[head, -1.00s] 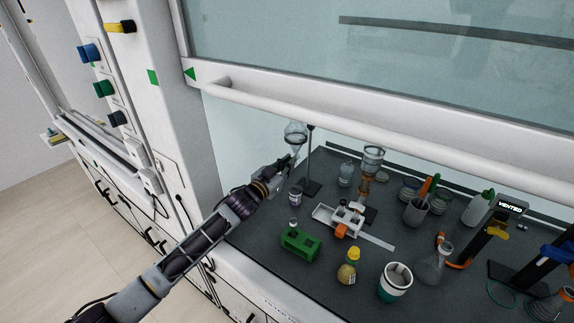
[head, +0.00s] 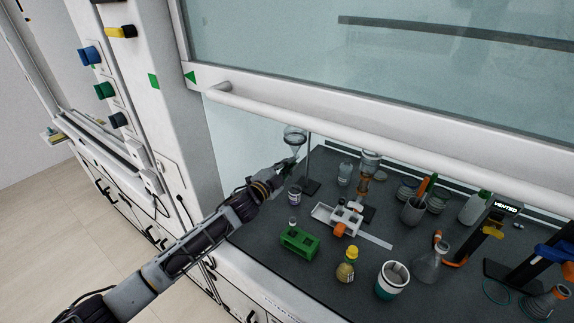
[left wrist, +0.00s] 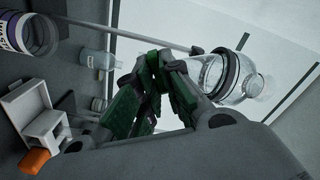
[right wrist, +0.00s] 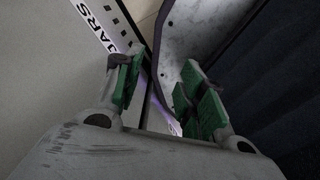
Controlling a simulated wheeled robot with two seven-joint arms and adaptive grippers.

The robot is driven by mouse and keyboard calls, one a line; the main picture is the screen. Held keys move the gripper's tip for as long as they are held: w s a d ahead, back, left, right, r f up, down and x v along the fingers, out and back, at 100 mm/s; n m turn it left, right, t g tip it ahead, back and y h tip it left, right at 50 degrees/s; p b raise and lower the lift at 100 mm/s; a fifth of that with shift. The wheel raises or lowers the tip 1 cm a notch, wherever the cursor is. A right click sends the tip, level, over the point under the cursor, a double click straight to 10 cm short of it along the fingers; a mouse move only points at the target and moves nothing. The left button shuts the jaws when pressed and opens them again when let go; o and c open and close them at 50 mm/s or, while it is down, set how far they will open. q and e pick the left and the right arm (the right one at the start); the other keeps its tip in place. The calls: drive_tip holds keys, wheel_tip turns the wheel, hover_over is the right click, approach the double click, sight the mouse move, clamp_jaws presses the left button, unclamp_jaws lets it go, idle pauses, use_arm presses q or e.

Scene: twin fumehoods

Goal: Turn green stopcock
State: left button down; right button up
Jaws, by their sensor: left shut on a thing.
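A clear glass separatory funnel (head: 294,134) is held on a stand (head: 307,165) at the back left of the fumehood bench. My left gripper (head: 291,164) is just below its bulb. In the left wrist view, the fingers (left wrist: 163,62) come together at the funnel's narrow end, beside the glass (left wrist: 214,74). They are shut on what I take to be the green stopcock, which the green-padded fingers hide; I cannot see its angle. My right gripper (right wrist: 155,85) shows only in the right wrist view, with its fingers apart and nothing between them.
Near the left gripper stand a small labelled jar (head: 295,195), a green rack (head: 299,242) and a white holder (head: 337,217). The raised sash's handle bar (head: 330,141) crosses above. Beside the right gripper is a pale surface marked "JARS" (right wrist: 95,28).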

use_arm(q)
drive_tip(key=m, duration=0.6)
drive_tip(key=shift+f+p, duration=0.15)
drive_tip(key=shift+p, duration=0.15)
drive_tip(key=shift+m, duration=0.3)
drive_tip(key=c, duration=1.6)
unclamp_jaws()
drive_tip(key=shift+d, duration=0.1)
drive_tip(key=shift+o, duration=0.2)
drive_tip(key=shift+s, duration=0.15)
drive_tip(key=v, duration=1.1)
drive_tip(key=shift+s+a, duration=0.25)
drive_tip(key=shift+a, duration=0.05)
drive_tip(key=shift+f, duration=0.1)
